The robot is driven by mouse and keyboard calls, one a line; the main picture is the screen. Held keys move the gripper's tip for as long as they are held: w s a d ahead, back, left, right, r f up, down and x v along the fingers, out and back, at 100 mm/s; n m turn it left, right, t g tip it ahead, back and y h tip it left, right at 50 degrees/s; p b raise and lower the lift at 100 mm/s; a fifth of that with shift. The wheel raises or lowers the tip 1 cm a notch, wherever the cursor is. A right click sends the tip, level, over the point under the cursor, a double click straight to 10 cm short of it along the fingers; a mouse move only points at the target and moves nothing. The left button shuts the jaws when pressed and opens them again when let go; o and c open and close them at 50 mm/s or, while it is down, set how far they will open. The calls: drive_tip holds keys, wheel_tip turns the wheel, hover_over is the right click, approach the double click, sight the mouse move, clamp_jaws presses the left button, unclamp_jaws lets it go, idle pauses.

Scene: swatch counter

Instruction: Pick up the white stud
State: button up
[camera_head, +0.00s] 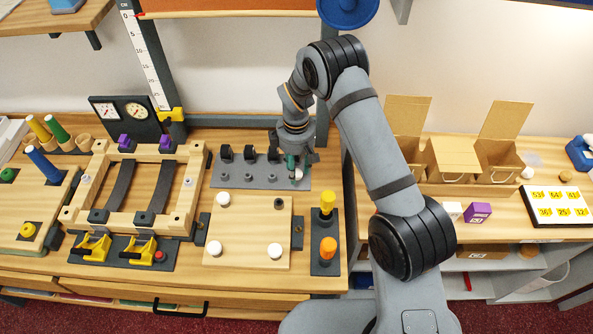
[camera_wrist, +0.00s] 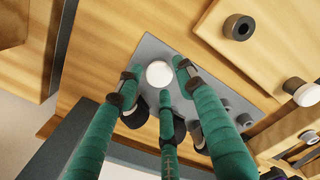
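A white stud (camera_head: 298,175) with a round top stands at the right end of the grey plate (camera_head: 228,184). In the wrist view its round top (camera_wrist: 159,74) shows between my gripper's green fingertips. My gripper (camera_head: 292,164) is low over that end of the plate, with its fingers spread around the stud. In the wrist view the gripper (camera_wrist: 154,78) looks open, with a gap between the stud and the side fingers. Whether any finger touches the stud is hard to tell. More white studs (camera_head: 222,199), (camera_head: 215,248), (camera_head: 275,251) are on the pale wooden board in front.
Several black upright pieces (camera_head: 225,153) line the back of the grey plate. A wooden frame (camera_head: 152,214) is left. Yellow (camera_head: 327,203) and orange (camera_head: 328,247) handles stand on a dark plate at right. Cardboard boxes (camera_head: 455,160) are on the right-hand counter.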

drive_tip(key=shift+f, duration=1.35)
drive_tip(key=shift+c, duration=1.4)
drive_tip(key=c, duration=0.3)
drive_tip(key=shift+r, duration=0.1)
drive_tip(key=shift+w+r, duration=0.1)
drive_tip(key=shift+r, duration=0.35)
drive_tip(key=r, duration=0.1)
drive_tip(key=r+b, duration=0.1)
drive_tip(key=d+r+b, duration=0.1)
drive_tip(key=shift+s+r, duration=0.15)
drive_tip(key=shift+s, duration=0.1)
drive_tip(key=s+d+r+b, duration=0.1)
drive_tip(key=s+d+r, duration=0.1)
drive_tip(key=d, duration=0.1)
drive_tip(key=s+d+r+b, duration=0.1)
drive_tip(key=s+d+r, duration=0.1)
drive_tip(key=d, duration=0.1)
drive_tip(key=s+d+r+b, duration=0.1)
drive_tip(key=s+d+r, duration=0.1)
drive_tip(key=d, duration=0.1)
drive_tip(key=shift+r+b, duration=0.35)
drive_tip(key=shift+b, duration=0.05)
drive_tip(key=shift+w, duration=0.1)
